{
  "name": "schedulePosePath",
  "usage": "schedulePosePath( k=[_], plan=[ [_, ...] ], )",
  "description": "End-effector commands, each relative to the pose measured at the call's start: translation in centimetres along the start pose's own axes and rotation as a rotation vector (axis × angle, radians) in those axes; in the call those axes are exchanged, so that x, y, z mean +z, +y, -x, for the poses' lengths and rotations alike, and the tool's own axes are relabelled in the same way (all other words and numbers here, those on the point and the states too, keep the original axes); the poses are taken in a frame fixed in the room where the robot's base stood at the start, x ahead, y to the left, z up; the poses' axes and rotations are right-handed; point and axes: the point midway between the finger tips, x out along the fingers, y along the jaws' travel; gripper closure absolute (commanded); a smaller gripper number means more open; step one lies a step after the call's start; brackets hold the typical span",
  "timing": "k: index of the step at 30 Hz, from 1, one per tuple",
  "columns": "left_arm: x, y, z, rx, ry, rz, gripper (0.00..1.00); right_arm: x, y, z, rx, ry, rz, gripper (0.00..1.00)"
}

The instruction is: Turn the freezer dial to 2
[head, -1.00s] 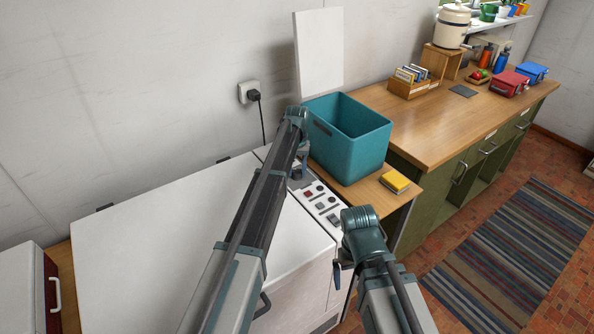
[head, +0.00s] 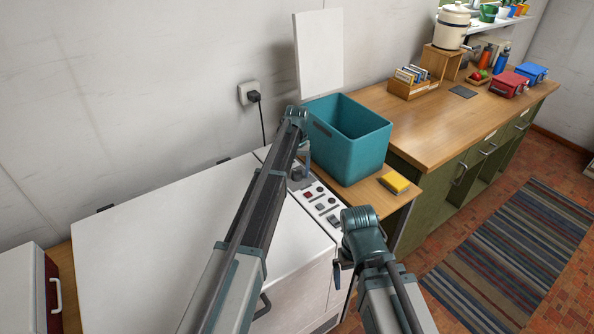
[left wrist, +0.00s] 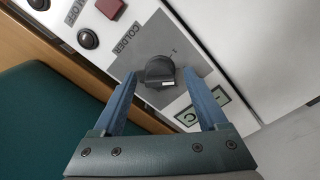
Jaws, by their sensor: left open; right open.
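The freezer is a white chest (head: 170,240) with a control strip (head: 333,218) along its right side. In the left wrist view the dark round dial (left wrist: 160,70) sits on a grey plate beside the label "COLDER". A white mark shows on its edge nearest my gripper; the scale figures are too small to read surely. My left gripper (left wrist: 159,76) is open, with one finger on each side of the dial; contact cannot be told. It points down over the strip in the head view (head: 303,165). My right gripper (head: 342,274) is open and empty by the freezer's front right corner.
A teal tub (head: 345,155) stands close to the right of my left gripper, with a yellow sponge (head: 394,182) near it. A red button (left wrist: 109,7) and a black knob (left wrist: 88,38) lie near the dial. The freezer lid is clear.

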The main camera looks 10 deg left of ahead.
Motion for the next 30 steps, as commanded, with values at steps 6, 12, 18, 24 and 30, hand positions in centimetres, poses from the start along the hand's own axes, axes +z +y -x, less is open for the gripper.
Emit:
schedulePosePath(
  k=[6, 12, 18, 24, 30],
  plan=[
    [0.0, 0.0, 2.6, 0.0, 0.0, 0.0, 0.24, 0.1, 0.2, 2.6, 0.0, 0.0, 0.0, 0.0],
    [0.0, 0.0, 5.6, 0.0, 0.0, 0.0, 0.24, 0.3, 0.5, 5.5, 0.0, 0.0, 0.0, 0.0],
    [0.0, 0.0, 8.6, 0.0, 0.0, 0.0, 0.24, 0.5, 0.8, 8.6, 0.0, 0.0, 0.0, 0.0],
    [0.0, 0.0, 11.6, 0.0, 0.0, 0.0, 0.24, 0.7, 1.1, 11.5, 0.0, 0.0, 0.001, 0.0],
    [0.0, 0.0, 13.2, 0.0, 0.0, 0.0, 0.24, 0.8, 1.3, 13.2, 0.0, 0.0, 0.002, 0.0]
  ],
)
